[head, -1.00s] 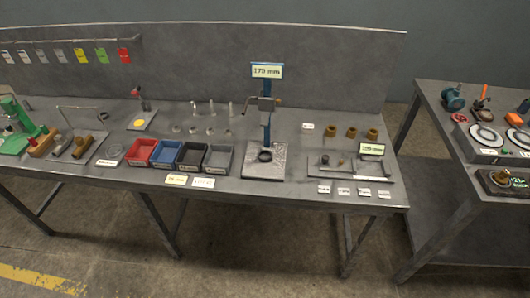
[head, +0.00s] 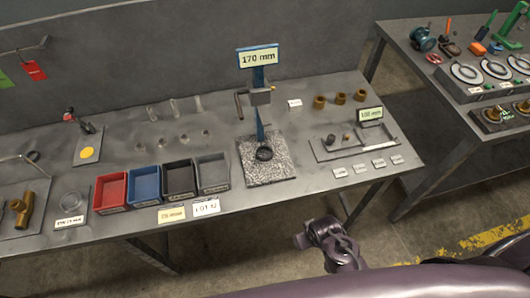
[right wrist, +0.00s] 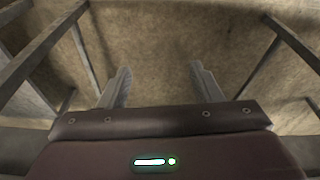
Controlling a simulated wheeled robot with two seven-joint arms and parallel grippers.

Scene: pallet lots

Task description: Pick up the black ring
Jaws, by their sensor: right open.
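A black ring (head: 264,153) lies on the speckled grey base plate (head: 266,174) of the height gauge, close to the foot of its blue column (head: 260,120). A sign reading 170 mm (head: 258,58) tops the column. In the head view a purple-grey part of my arm shows at the bottom, in front of the table and apart from the ring. In the right wrist view my right gripper (right wrist: 160,85) is open and empty, with bare floor and table legs beyond it. The ring does not show in that view. My left gripper is not in view.
Red, blue, black and grey bins (head: 213,174) stand left of the base plate. A low tray (head: 330,151) with small parts and a 100 mm sign lies to the right, with brass fittings (head: 340,98) behind. The table's front edge lies between my arm and the ring.

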